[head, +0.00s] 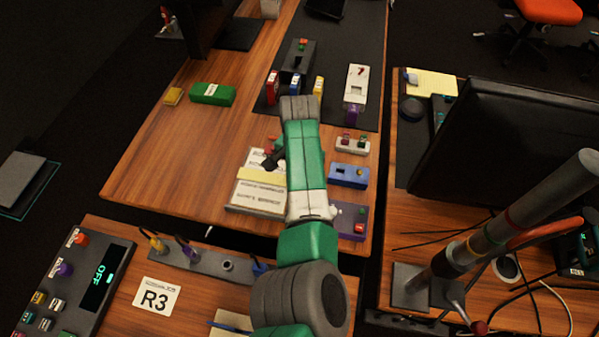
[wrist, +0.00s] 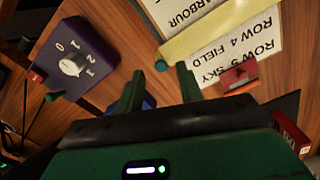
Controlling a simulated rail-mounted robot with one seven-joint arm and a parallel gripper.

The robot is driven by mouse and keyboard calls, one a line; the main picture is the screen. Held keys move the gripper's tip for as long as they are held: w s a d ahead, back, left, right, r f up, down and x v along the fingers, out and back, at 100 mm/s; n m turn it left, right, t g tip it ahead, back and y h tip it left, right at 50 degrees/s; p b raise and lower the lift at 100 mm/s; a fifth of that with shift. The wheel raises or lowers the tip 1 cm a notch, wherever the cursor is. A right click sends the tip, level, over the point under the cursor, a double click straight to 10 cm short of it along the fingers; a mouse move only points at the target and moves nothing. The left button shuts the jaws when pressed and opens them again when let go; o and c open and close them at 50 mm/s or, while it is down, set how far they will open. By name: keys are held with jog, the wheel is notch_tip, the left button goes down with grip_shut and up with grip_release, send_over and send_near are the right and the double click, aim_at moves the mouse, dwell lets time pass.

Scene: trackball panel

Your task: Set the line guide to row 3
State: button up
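The line guide (head: 262,176) is a pale yellow bar lying across a white sheet of printed rows (head: 258,197). In the wrist view the guide (wrist: 205,35) lies between a line ending in "ARBOUR" and "ROW 4 FIELD", with "ROW 5 SKY" beyond; any text under it is hidden. A small green knob (wrist: 160,66) shows by the guide's near end. My gripper (wrist: 161,80) is open, its two green fingers apart with nothing seen clasped between them. The knob appears just past the fingertips; contact cannot be told. In the head view my arm partly hides the sheet.
A card reading R3 (head: 155,298) lies on the near desk. A purple box with a 0-to-3 dial (wrist: 73,64) and a blue box (head: 349,175) stand near the sheet. A red piece (wrist: 239,76) is close to the right finger. Bare wood lies left of the sheet.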

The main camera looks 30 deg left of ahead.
notch_tip(320, 180, up, 6)
jog(key=shift+f+p, duration=0.1)
jog(key=shift+p, duration=0.65)
